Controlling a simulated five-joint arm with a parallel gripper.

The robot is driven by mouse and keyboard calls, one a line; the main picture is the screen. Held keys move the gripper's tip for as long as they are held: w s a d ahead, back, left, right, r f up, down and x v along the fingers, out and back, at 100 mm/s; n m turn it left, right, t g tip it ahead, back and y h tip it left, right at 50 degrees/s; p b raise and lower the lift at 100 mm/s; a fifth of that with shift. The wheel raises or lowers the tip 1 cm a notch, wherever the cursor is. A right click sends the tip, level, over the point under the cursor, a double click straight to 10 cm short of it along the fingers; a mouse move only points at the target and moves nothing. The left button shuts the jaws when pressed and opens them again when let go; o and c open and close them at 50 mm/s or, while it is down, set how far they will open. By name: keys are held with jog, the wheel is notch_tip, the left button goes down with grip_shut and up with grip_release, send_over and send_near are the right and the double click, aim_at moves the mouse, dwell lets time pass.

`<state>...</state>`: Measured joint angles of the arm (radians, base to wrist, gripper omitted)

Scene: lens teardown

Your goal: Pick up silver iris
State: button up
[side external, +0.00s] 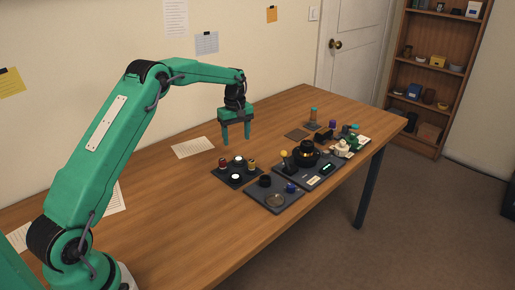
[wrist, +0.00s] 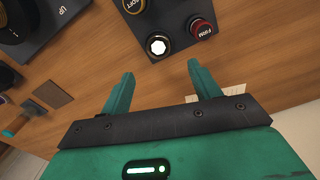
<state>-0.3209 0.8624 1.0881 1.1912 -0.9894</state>
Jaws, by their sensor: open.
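My gripper (side external: 236,140) is open and empty, pointing down above the table, behind the dark pad with the knobs. In the wrist view its two green fingers (wrist: 160,69) stand apart with bare wood between them. A flat, thin-rimmed round piece (side external: 276,201) lies on the front dark tray (side external: 256,198) in the side view. It may be the silver iris, but it is too small to be sure. The gripper is well apart from it, up and to the left. No silver iris shows clearly in the wrist view.
The knob pad (side external: 217,173) carries red, yellow and white-topped knobs; it also shows in the wrist view (wrist: 178,40). The front tray also holds a black cylinder (side external: 265,181) and a blue piece (side external: 291,188). A black lens-like body (side external: 306,153) stands behind. Left table is mostly clear.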

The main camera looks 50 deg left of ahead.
aim_at(238, 157)
jog(key=shift+d+f, duration=0.2)
jog(key=shift+f, duration=3.7)
jog(key=c, duration=1)
